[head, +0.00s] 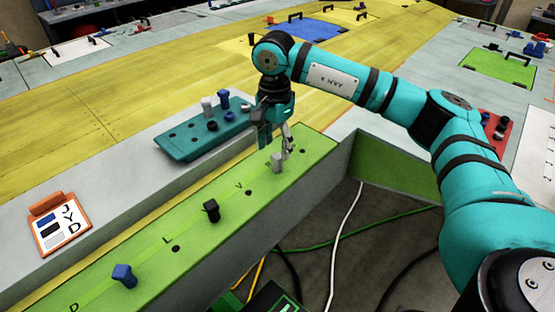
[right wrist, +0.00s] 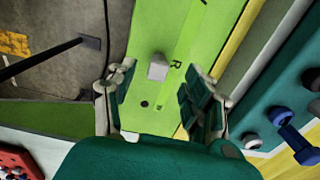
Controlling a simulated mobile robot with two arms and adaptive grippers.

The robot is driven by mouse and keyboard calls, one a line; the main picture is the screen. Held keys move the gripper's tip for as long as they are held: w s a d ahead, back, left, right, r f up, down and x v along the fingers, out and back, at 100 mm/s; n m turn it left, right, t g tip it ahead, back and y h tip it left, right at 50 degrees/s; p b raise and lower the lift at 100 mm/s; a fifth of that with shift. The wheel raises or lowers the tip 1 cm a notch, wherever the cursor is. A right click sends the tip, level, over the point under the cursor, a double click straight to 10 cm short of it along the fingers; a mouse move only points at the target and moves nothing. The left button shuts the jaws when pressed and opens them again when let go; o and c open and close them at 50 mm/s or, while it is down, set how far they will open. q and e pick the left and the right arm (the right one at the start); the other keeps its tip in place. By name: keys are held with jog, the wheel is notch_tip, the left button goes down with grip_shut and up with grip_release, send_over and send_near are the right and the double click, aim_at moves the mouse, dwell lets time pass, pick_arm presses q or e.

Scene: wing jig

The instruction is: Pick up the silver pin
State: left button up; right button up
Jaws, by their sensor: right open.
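A silver pin (head: 278,162) stands in the green strip (head: 190,215), near its right end. My right gripper (head: 276,142) is just above it, pointing down. In the right wrist view the silver pin (right wrist: 158,66) shows between the two spread fingertips (right wrist: 160,78), with a gap on both sides. The gripper is open and holds nothing. A second silver pin (head: 208,105) stands in the teal tray (head: 178,150) to the left. My left gripper is not in view.
A black pin (head: 211,210) and a blue pin (head: 124,275) stand further along the strip. The tray also holds blue and black pins. An orange clipboard (head: 85,228) lies at left. Cables (head: 345,240) run over the floor.

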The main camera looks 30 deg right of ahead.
aim_at(277, 155)
jog(key=f+p, duration=0.1)
jog(key=f, duration=0.1)
jog(key=d+f+p, duration=0.1)
jog(key=f, duration=0.1)
jog(key=shift+w+f+p, duration=0.1)
jog(key=shift+f+p, duration=0.15)
jog(key=shift+p, duration=0.15)
jog(key=shift+f, duration=0.35)
jog(key=shift+a, duration=0.1)
jog(key=shift+c, duration=0.4)
grip_shut()
